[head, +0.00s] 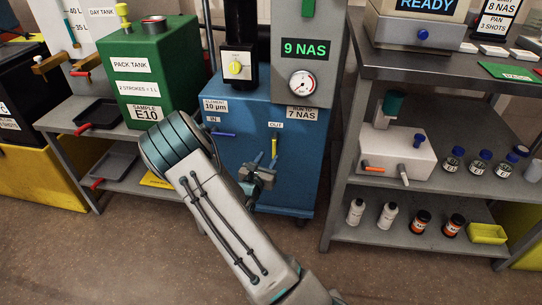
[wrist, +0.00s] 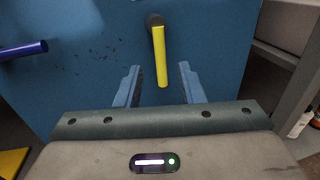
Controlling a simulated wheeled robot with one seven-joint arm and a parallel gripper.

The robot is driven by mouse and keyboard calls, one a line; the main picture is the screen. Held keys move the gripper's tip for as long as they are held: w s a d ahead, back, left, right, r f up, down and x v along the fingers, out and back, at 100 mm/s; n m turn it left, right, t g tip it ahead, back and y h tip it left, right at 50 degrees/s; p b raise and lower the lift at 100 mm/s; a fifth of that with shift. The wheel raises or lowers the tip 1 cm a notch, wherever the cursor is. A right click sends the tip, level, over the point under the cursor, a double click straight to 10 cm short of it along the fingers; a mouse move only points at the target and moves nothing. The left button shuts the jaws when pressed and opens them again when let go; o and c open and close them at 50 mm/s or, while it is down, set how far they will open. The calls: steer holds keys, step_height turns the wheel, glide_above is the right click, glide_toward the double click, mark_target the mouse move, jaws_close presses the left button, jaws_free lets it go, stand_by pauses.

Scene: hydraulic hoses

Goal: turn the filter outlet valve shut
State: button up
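The filter outlet valve has a yellow lever (head: 274,146) below the OUT label, on the front of the blue filter cabinet (head: 232,164). In the wrist view the yellow lever (wrist: 160,58) hangs almost straight down from a dark round pivot. My gripper (head: 266,158) is in front of the cabinet at the lever's lower end. In the wrist view my gripper (wrist: 160,68) is open, one finger on each side of the lever's lower part. A gap shows on both sides, and neither finger appears to touch it. The valve's body behind the lever is mostly hidden.
A blue lever (head: 223,134) by the IN label sticks out sideways, left of the yellow one; it also shows in the wrist view (wrist: 24,50). A grey shelf unit (head: 343,180) with bottles stands to the right. A green pack tank (head: 155,65) stands left.

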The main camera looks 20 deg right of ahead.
mark_target(273, 149)
steer(key=shift+b+x, duration=0.4)
steer(key=shift+x, duration=1.85)
steer(key=shift+c, duration=0.3)
jaws_close()
steer(key=shift+a, duration=0.15)
